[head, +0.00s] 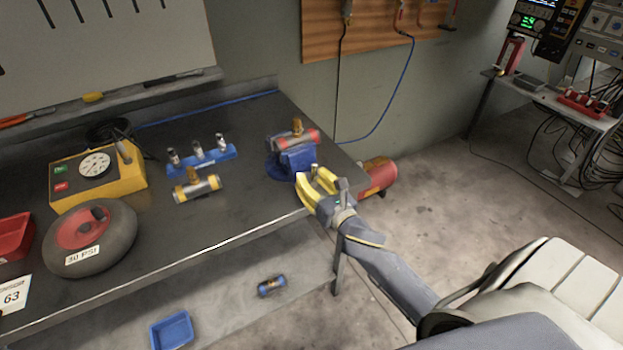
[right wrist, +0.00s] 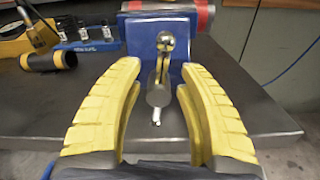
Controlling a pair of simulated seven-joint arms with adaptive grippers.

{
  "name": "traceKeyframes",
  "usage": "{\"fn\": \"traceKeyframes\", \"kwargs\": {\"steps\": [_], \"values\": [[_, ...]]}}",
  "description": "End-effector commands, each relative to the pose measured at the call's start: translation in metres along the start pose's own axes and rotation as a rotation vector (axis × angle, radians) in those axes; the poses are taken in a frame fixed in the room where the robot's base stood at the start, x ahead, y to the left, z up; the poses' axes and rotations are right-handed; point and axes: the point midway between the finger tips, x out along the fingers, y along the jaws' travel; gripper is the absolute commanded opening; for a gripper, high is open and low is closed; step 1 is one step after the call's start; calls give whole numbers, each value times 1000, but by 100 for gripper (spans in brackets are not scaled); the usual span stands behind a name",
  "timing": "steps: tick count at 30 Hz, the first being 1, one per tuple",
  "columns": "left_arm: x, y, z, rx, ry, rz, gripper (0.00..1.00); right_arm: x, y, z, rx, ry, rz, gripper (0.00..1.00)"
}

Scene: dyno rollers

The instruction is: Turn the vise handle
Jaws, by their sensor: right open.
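The blue vise (head: 290,163) is fixed at the right end of the dark workbench. A cylinder with red ends (head: 309,139) and a brass fitting on top sits in its jaws. In the right wrist view the blue vise face (right wrist: 141,40) is straight ahead, with the metal vise handle (right wrist: 158,96) pointing toward me. My right gripper (head: 314,179) has yellow fingers and is open, just in front of the vise. Its fingers lie on either side of the handle, with gaps visible on both sides. My left gripper is not in view.
On the bench (head: 240,215) are a yellow gauge box (head: 97,175), a wheel (head: 88,238), a blue rack with metal fittings (head: 201,160) and another cylinder (head: 197,188). A red tank (head: 378,176) stands beyond the bench's right end. The bench front edge is close to my right gripper.

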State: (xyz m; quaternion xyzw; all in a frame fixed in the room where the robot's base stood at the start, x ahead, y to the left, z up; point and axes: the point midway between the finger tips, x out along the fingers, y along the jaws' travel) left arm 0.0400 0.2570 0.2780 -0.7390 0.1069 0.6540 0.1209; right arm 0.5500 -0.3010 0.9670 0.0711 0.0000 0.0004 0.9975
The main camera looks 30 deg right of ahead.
Motion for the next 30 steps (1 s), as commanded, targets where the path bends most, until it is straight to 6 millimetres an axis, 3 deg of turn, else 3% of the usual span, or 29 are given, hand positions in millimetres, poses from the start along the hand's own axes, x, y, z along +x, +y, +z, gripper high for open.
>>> {"fn": "traceKeyframes", "kwargs": {"steps": [12, 22, 30], "values": [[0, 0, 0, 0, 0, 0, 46, 3, 0, 0, 0, 0, 0, 39], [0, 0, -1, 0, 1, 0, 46, 3, 0, 0, 0, 0, 0, 1], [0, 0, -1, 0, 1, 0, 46, 3, 0, 0, 20, 0, 0, 0]]}}
